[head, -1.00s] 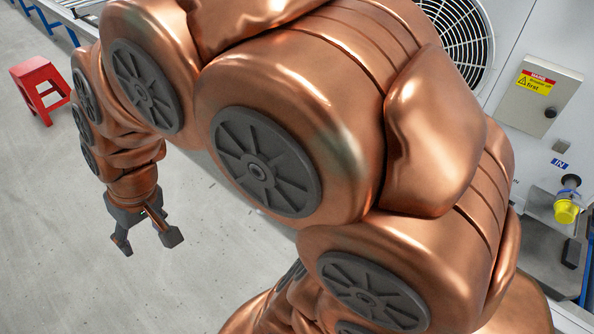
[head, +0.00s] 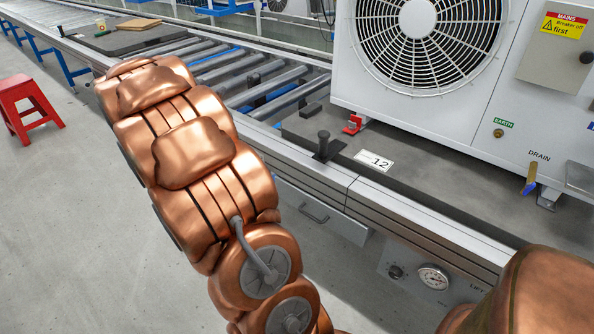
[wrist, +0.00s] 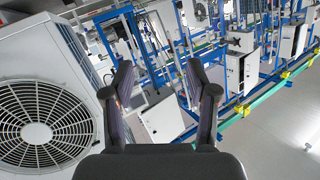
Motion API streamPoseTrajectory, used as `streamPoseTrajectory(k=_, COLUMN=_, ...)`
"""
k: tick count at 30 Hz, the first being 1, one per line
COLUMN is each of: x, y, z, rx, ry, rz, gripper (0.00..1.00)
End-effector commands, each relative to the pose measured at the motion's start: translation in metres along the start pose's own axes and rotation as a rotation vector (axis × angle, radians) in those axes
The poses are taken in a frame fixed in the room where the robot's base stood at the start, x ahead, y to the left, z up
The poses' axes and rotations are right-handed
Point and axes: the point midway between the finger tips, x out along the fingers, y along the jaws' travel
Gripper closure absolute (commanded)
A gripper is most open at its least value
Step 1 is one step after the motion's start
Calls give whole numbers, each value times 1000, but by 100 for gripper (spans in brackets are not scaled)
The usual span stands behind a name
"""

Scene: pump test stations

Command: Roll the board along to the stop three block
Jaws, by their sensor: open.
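A dark grey board (head: 300,128) lies on the roller line in the head view, with a white fan unit (head: 345,60) standing on it. A black upright post (head: 323,147) and a white label reading 12 (head: 375,161) are near its front edge. Another dark board (head: 125,42) lies further along the line at upper left, with a brown flat piece on it. I cannot make out a block marked as stop three. My gripper (wrist: 158,85) is open and empty in the wrist view, its fingers apart; it does not show in the head view now. The fan unit also shows at left there (wrist: 45,110).
Bare rollers (head: 245,80) run between the two boards. A red clamp (head: 352,124) sits by the unit's corner. A gauge panel (head: 425,275) is below the front rail. A red stool (head: 28,105) stands on open floor at left. Blue-framed stations (wrist: 240,60) fill the wrist view's background.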

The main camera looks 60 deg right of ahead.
Motion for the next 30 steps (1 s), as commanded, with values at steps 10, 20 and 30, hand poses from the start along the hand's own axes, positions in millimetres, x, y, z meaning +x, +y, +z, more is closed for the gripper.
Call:
streamPoseTrajectory(k=10, x=49, y=211, z=74, rx=-53, ry=249, rz=700, gripper=42)
streamPoseTrajectory(k=20, x=22, y=293, z=109, rx=-130, ry=304, rz=1041, gripper=42)
streamPoseTrajectory(k=30, x=31, y=317, z=102, rx=-134, ry=305, rz=1057, gripper=42)
